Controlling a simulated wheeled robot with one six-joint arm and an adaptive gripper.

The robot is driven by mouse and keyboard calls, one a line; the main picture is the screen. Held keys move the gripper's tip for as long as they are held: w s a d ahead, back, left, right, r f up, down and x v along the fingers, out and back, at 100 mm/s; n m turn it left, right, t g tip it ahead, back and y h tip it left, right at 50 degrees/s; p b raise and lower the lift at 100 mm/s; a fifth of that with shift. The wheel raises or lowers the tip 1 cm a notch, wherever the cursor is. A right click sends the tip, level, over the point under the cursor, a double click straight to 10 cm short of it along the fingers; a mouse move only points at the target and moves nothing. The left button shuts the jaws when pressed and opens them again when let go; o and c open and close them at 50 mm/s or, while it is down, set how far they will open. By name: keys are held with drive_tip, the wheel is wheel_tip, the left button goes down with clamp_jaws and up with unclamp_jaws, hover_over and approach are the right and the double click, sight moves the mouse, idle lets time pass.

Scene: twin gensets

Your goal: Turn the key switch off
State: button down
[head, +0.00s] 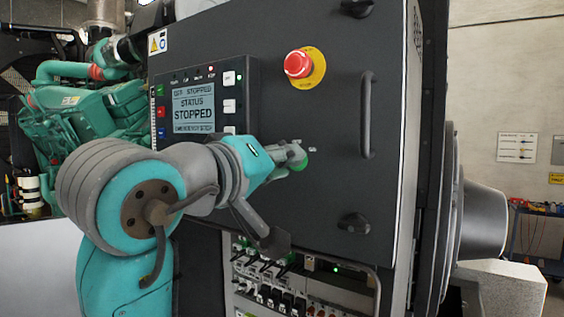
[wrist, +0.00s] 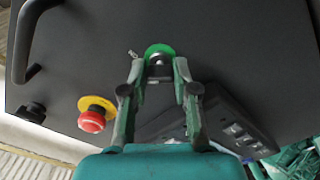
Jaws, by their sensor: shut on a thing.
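The key switch shows in the wrist view as a green round collar (wrist: 158,49) with a dark and metallic middle part, on the dark cabinet door. In the head view, a sliver of its green collar (head: 304,164) shows past my fingers. My gripper (head: 293,155) is at the door, right of the display. In the wrist view, my gripper (wrist: 159,70) has one finger on each side of the switch's middle part and is shut on it. The fingers hide most of the key switch in the head view, and I cannot tell its turned position.
A red emergency stop button (head: 298,64) on a yellow plate sits above my gripper. A door handle (head: 367,115) stands out to the right. The display (head: 194,107) reads STOPPED. Breakers and wiring (head: 270,285) lie open below the door.

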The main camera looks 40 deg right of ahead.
drive_tip(key=n, duration=0.8)
drive_tip(key=shift+n, duration=0.7)
drive_tip(key=c, duration=0.9)
unclamp_jaws()
drive_tip(key=shift+a, duration=0.1)
drive_tip(key=v, duration=1.2)
